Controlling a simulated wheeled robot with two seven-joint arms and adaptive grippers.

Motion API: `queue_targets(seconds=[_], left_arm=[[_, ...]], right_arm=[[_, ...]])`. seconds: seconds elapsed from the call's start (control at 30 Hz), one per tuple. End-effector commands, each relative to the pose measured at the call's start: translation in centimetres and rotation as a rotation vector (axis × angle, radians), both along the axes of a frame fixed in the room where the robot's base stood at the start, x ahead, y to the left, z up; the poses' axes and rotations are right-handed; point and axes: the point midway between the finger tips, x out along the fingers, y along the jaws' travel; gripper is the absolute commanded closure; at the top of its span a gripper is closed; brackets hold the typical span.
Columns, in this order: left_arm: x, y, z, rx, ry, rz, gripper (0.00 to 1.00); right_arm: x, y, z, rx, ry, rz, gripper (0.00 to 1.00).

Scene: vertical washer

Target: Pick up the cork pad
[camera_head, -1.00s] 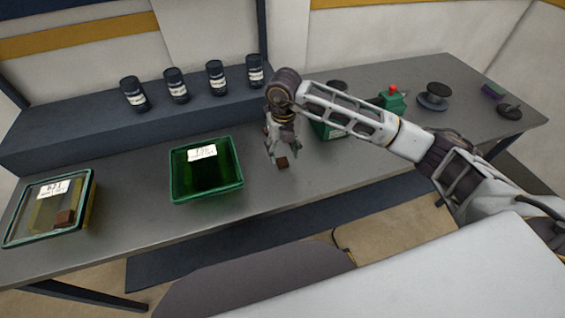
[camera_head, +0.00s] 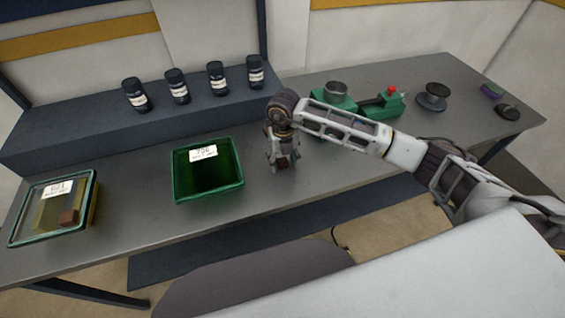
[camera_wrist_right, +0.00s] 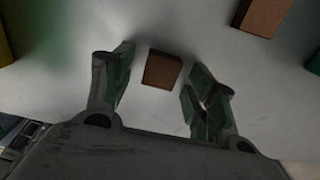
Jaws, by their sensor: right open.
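A small brown block (camera_wrist_right: 162,69), which looks like a cork pad, lies on the grey bench. In the right wrist view it sits between the two spread fingers of my right gripper (camera_wrist_right: 160,88), slightly ahead of the tips, with a gap on each side. My right gripper (camera_head: 283,165) is open and points down at the bench, right of the green bin; the brown block shows only partly there, behind the fingers. A second brown block (camera_wrist_right: 262,15) lies at the top right of the wrist view. My left gripper is not in view.
A green bin (camera_head: 176,180) with a label stands left of the gripper. A green machine (camera_head: 375,108) stands behind my right arm. Several dark jars (camera_head: 177,86) stand on the rear shelf.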

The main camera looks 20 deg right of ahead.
Motion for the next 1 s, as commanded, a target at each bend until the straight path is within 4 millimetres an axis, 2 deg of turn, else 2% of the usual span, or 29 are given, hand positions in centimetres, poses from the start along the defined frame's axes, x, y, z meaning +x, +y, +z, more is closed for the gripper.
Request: queue_targets(seconds=[0.17,0.4,0.43,0.8,1.0], left_arm=[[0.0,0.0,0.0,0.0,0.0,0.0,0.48],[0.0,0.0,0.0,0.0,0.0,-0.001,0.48],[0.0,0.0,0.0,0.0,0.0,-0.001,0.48],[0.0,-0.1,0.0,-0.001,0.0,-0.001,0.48],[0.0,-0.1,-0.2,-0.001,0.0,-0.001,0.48]], right_arm=[[0.0,0.0,0.0,0.0,0.0,0.0,0.44],[0.0,0.0,0.0,0.0,0.0,0.0,0.74],[0.0,0.0,0.0,0.0,0.0,0.0,0.76],[0.0,0.0,0.1,0.0,0.0,0.0,0.76],[0.0,0.0,1.0,0.001,-0.001,0.001,0.76]])
